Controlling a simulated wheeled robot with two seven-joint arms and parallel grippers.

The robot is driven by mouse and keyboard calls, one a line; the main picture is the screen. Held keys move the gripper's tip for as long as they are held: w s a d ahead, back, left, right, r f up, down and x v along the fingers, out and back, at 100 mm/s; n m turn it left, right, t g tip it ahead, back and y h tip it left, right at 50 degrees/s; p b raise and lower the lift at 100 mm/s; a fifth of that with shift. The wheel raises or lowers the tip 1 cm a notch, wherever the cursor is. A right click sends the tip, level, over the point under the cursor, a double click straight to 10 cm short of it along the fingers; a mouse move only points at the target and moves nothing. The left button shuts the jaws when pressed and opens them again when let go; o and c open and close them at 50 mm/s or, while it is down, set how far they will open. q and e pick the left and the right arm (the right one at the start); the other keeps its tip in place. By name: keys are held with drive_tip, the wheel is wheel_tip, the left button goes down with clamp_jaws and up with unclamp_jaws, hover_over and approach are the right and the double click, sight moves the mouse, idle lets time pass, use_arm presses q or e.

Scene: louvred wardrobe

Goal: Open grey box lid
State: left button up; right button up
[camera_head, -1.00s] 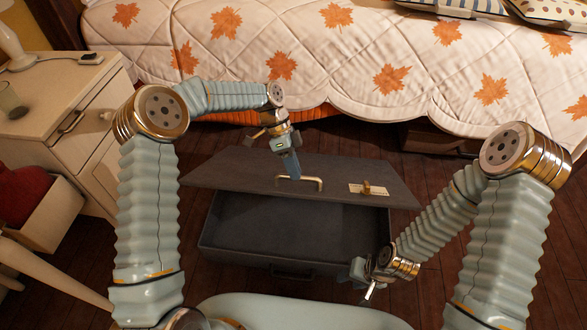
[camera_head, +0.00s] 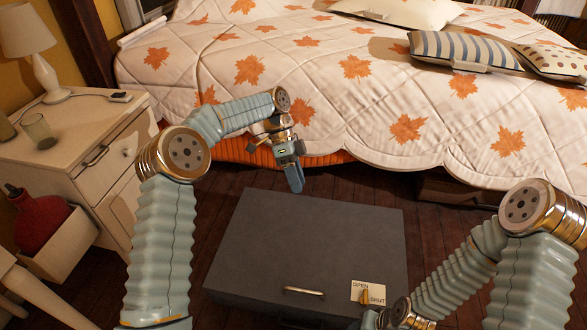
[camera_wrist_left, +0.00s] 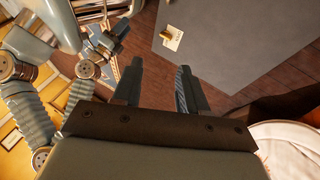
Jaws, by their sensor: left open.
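The grey box (camera_head: 225,300) sits on the floor in front of the bed. Its grey lid (camera_head: 315,240) lies down over it and hides the inside. A brass handle (camera_head: 304,292) is near the lid's front edge. To its right, a brass latch (camera_head: 364,297) sits on a plate marked OPEN and SHUT; the lid's corner and plate also show in the left wrist view (camera_wrist_left: 172,38). My left gripper (camera_head: 294,180) is open and empty above the lid's back edge, apart from the handle. My right gripper (camera_head: 385,318) is low in the head view, partly cut off.
The bed (camera_head: 300,95) with its leaf-patterned cover stands behind the box. A nightstand (camera_head: 70,120) with a lamp, a glass and an open lower drawer is at the left. Dark wooden floor (camera_head: 437,225) is clear right of the box.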

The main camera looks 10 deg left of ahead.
use_arm(q)
drive_tip(key=v, duration=0.3)
idle(0.5)
